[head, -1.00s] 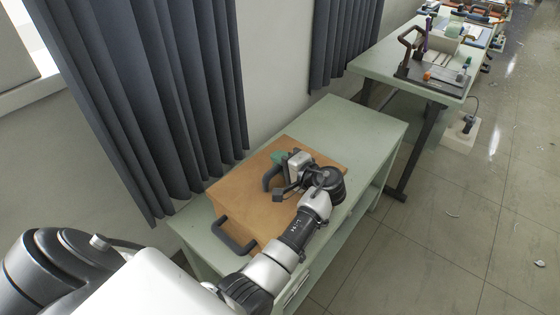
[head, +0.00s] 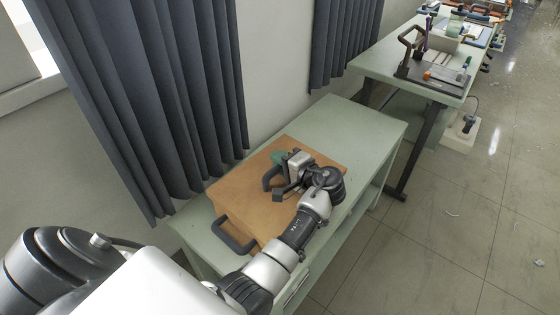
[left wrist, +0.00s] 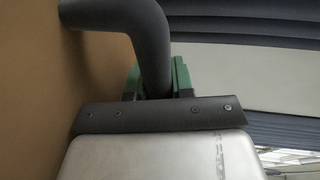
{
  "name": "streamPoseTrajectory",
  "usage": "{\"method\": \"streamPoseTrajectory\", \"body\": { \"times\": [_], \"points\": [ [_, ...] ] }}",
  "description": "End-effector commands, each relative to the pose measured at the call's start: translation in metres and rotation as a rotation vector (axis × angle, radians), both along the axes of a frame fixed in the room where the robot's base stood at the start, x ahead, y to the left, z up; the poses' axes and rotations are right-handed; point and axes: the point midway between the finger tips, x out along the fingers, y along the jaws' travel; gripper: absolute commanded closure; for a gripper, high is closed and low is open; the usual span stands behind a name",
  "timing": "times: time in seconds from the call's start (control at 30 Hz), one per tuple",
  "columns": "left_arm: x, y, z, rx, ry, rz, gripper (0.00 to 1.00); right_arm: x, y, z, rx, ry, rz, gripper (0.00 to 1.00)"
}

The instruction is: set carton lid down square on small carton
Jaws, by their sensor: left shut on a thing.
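A flat brown lid-like panel (head: 245,190) lies over the pale green table, with one dark curved handle (head: 235,237) at its near left edge and a second dark handle (head: 269,180) near its middle. My left gripper (head: 279,159) is at this second handle and shut on it. In the left wrist view, the green fingers (left wrist: 180,75) close around the dark handle (left wrist: 150,40), next to the brown surface (left wrist: 35,90). I cannot make out a separate small carton; whatever is under the panel is hidden, and so is any gap. My right gripper is not in view.
The pale green table (head: 350,120) has bare room beyond the panel. A dark curtain (head: 160,90) hangs along the wall at left. A farther table (head: 380,62) carries a dark tray (head: 440,77) with several items. The floor at right is mostly open.

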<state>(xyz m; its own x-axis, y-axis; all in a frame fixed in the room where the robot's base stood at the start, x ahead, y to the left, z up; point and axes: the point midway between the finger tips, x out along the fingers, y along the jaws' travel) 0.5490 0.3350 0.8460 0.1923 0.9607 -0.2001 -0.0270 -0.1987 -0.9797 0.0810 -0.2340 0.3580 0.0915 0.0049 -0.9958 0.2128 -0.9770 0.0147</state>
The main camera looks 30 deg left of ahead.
Motion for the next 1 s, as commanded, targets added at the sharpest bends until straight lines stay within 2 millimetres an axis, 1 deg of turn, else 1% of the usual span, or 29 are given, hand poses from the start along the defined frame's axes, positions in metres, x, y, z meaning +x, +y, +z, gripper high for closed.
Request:
{"method": "streamPoseTrajectory", "body": {
  "times": [1.0],
  "points": [
    [0.000, 0.000, -0.026, 0.001, 0.000, 0.000, 1.00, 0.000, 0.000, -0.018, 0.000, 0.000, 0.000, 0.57]
  ]
}}
